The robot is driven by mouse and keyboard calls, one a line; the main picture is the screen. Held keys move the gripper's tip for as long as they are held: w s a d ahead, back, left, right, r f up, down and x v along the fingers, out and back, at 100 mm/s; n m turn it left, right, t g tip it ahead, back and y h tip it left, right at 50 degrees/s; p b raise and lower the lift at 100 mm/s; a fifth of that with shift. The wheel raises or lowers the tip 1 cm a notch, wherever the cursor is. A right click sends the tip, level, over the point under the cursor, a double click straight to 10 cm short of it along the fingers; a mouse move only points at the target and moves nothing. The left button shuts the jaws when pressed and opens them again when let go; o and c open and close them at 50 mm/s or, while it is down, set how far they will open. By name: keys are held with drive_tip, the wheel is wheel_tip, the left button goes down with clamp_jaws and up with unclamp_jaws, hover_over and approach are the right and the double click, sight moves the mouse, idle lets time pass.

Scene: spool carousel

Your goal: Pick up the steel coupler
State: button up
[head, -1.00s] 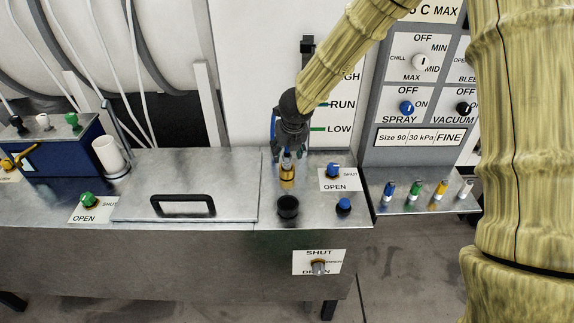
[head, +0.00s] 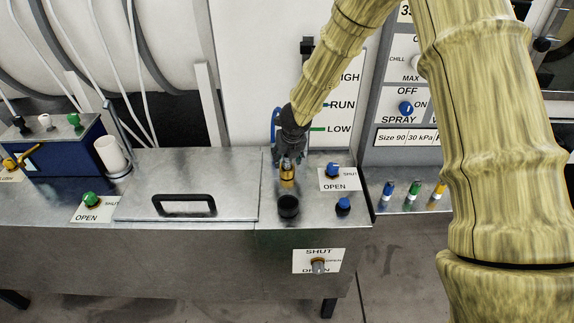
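My gripper (head: 289,160) points down at the back of the metal bench top, with its dark fingers around the upper part of a small upright fitting. The fitting has a brass-yellow body (head: 287,175) and a small pale metallic top, which may be the steel coupler. The fingers cover much of that top. I cannot tell whether they touch it or how far they are closed. No other steel coupler can be made out.
A black cup-like socket (head: 288,206) stands just in front of the fitting. A blue-knobbed valve (head: 333,170) and a blue knob (head: 343,204) stand to its right. A handled lid (head: 184,205) lies left. Several coloured plugs (head: 415,190) line the right shelf.

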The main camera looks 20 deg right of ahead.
clamp_jaws()
drive_tip(key=shift+r, duration=0.15)
